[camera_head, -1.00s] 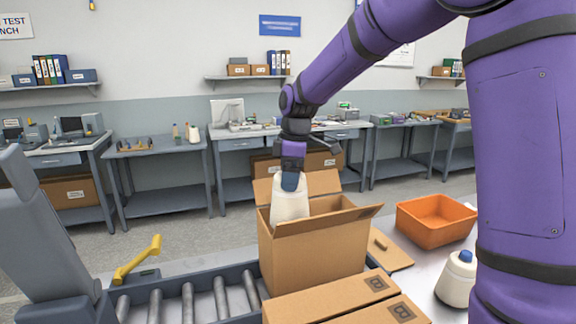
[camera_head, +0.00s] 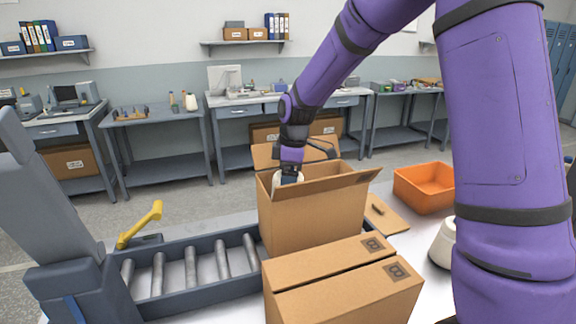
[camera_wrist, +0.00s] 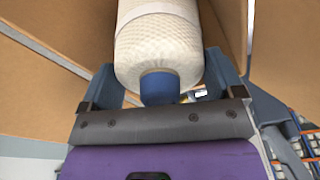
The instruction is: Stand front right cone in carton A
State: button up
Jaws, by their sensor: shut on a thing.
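A white thread cone with a blue tip sits in my gripper (camera_wrist: 165,90). In the wrist view the cone (camera_wrist: 160,48) is between the two fingers, blue tip toward the palm. In the head view my gripper (camera_head: 290,178) is inside the open carton (camera_head: 318,217), and only a little of the cone (camera_head: 278,180) shows above the front wall. The carton's flaps stand open and its near wall hides the cone's lower part. I cannot tell whether the cone touches the carton's floor.
A closed carton marked B (camera_head: 340,285) stands in front of the open one. Another white cone (camera_head: 442,245) is at the right, partly behind my arm. An orange bin (camera_head: 425,187) lies beyond it. A roller conveyor (camera_head: 190,272) runs at the left.

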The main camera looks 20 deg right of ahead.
jog(key=shift+f, duration=4.1)
jog(key=o, duration=1.2)
jog(key=shift+r, duration=0.1)
jog(key=r, duration=0.7)
jog(key=d+r, duration=0.1)
jog(key=r, duration=0.2)
jog(key=shift+s+d+r, duration=0.1)
jog(key=shift+s+r, duration=0.05)
jog(key=shift+s, duration=0.05)
jog(key=shift+r, duration=0.15)
